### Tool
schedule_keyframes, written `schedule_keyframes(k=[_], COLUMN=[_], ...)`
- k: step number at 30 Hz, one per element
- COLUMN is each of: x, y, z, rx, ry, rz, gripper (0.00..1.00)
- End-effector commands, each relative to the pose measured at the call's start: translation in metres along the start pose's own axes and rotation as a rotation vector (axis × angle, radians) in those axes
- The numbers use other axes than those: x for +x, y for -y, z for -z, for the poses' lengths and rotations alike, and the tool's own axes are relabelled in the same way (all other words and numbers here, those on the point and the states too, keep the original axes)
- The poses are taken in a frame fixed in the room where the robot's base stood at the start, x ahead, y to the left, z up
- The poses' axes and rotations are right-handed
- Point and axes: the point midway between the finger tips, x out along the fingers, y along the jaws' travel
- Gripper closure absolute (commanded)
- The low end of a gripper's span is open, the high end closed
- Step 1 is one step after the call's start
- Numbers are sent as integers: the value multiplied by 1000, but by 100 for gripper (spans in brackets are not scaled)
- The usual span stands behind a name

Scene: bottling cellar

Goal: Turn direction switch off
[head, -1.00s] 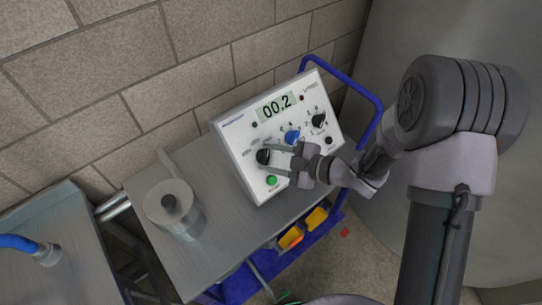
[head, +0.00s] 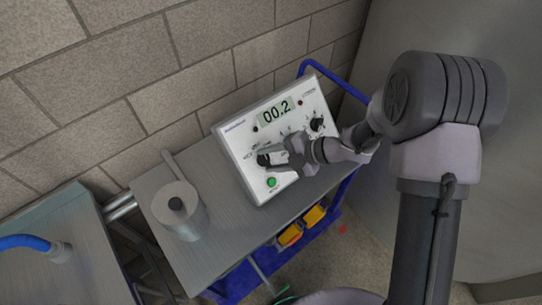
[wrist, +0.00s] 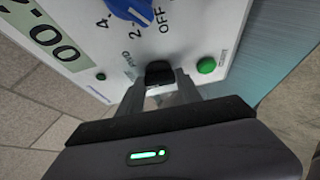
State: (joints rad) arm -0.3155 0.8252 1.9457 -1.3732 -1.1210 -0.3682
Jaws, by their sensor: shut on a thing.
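The white control box (head: 248,131) stands tilted on the cart, its display reading 00.2. A black knob (head: 262,160) at the lower left of its panel appears to be the direction switch. My gripper (head: 268,158) reaches in from the right and is shut on this knob. In the wrist view the knob (wrist: 160,70) sits between the two fingertips; its pointer position cannot be made out. Small lettering beside it is hard to read. A blue knob (wrist: 130,8) with numbers and OFF is nearby; my gripper hides it in the head view.
A green button (head: 271,182) lies just below the knob, close to my fingers. Another black knob (head: 317,125) is at the upper right of the panel. A brick wall is behind.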

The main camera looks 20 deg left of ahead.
Motion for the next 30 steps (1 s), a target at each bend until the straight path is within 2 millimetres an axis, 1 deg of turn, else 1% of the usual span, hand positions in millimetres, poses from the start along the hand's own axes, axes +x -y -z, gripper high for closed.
schedule_keyframes(k=[7,18,19,21,22,30], x=[0,0,0,0,0,0], y=[0,0,0,0,0,0], z=[0,0,0,0,0,0], rx=[-34,-36,-36,-36,-36,-36], ry=[-1,-1,-1,-1,0,0], rz=[19,20,20,20,20,20], gripper=[99,99,54,41,36,36])
